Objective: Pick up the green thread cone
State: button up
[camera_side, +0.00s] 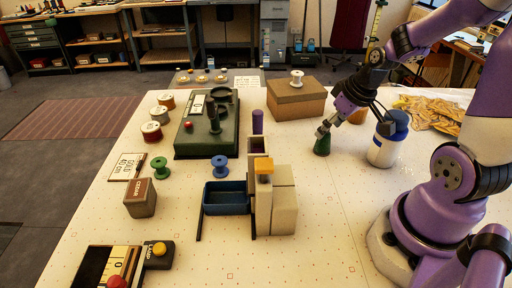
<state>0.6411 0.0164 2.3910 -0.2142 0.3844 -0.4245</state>
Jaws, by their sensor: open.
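The green thread cone (322,146) stands upright on the white table, right of the middle. My gripper (324,130) is at the cone's upper part, angled down from the upper right. Its jaws are open, and the near finger hides part of the cone's tip. I cannot tell whether a finger touches the cone. My arm reaches in from the right.
A white bottle with a blue cap (387,143) stands close right of the cone. A cardboard box (297,100) with a white spool on top is behind it. A beige block fixture (284,200) and blue tray (224,199) lie left.

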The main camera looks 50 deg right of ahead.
aim_at(324, 139)
jog(key=shift+d+x, duration=0.2)
jog(key=shift+x, duration=2.05)
jog(key=shift+w, duration=0.15)
grip_shut()
jog(key=shift+r, duration=0.1)
